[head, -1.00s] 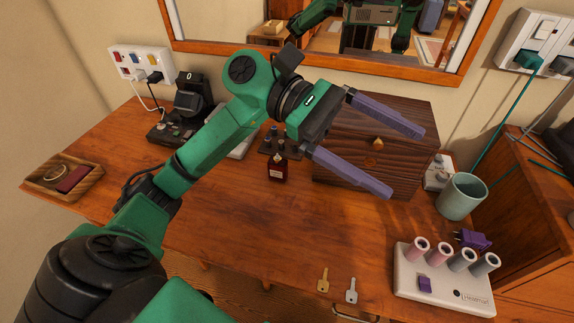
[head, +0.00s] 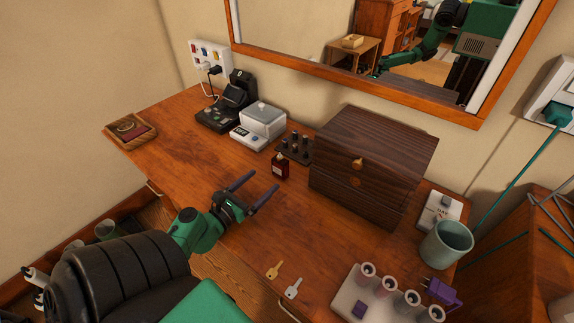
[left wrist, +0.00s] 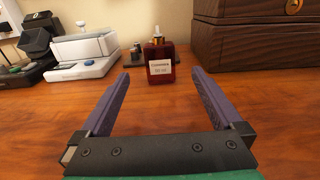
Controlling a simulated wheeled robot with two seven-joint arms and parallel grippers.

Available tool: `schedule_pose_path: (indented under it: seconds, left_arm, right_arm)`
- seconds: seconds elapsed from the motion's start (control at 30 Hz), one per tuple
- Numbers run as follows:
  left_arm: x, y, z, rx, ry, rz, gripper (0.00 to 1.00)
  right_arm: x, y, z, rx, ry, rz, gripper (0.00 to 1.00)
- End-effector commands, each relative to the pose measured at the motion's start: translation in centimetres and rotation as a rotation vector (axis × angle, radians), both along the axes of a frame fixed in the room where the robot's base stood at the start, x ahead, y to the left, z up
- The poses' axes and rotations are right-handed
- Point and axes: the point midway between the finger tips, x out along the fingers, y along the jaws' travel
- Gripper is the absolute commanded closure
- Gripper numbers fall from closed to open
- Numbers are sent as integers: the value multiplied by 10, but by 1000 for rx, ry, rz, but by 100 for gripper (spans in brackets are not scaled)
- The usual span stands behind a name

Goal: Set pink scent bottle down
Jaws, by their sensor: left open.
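A small dark red scent bottle (head: 280,167) with a gold top and a pale label stands upright on the wooden desk (head: 215,165). No pinker bottle shows. It also shows in the left wrist view (left wrist: 161,64), just beyond the fingertips and in line with the gap between them. My left gripper (head: 264,182) is open and empty, low over the desk on the near side of the bottle. Its purple fingers (left wrist: 161,74) point at the bottle. My right gripper is out of view.
A dark wooden box (head: 372,165) stands right of the bottle. A black rack (head: 295,148) is close behind it. A white device (head: 259,125) is to the back left. Two keys (head: 283,279) lie near the front edge. The desk's left middle is clear.

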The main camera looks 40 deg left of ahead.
Motion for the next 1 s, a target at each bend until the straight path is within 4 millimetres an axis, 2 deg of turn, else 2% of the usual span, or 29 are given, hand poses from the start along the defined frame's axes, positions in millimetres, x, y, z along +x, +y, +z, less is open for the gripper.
schedule_pose_path:
  seconds: [0.03, 0.2, 0.33, 0.43, 0.6, 0.7, 0.87, 0.9, 0.97, 1.0]
  left_arm:
    - [12, 0, 6, 5, -2, -4, 0]
    - [58, 1, 6, 8, -2, -3, 0]
    - [79, 1, 3, 8, 0, -1, 0]
    - [92, 1, 3, 7, 0, 0, 0]
    - [125, 0, 1, 8, -1, 1, 0]
    - [134, 0, 1, 9, 0, 0, 0]
    - [134, -1, 0, 9, 1, 0, 0]
    - [134, -1, 0, 9, 1, 0, 8]
    - [134, -1, 0, 9, 1, 0, 31]
    - [134, -1, 0, 9, 1, 0, 46]
  right_arm:
    - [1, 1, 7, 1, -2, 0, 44]
    - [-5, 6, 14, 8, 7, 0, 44]
    - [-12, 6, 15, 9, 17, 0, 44]
    - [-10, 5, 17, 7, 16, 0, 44]
    - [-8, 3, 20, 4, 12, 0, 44]
    - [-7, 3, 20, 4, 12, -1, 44]
    - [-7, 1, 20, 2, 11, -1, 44]
    - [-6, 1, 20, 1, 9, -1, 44]
    - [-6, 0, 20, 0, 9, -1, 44]
    - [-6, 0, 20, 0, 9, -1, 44]
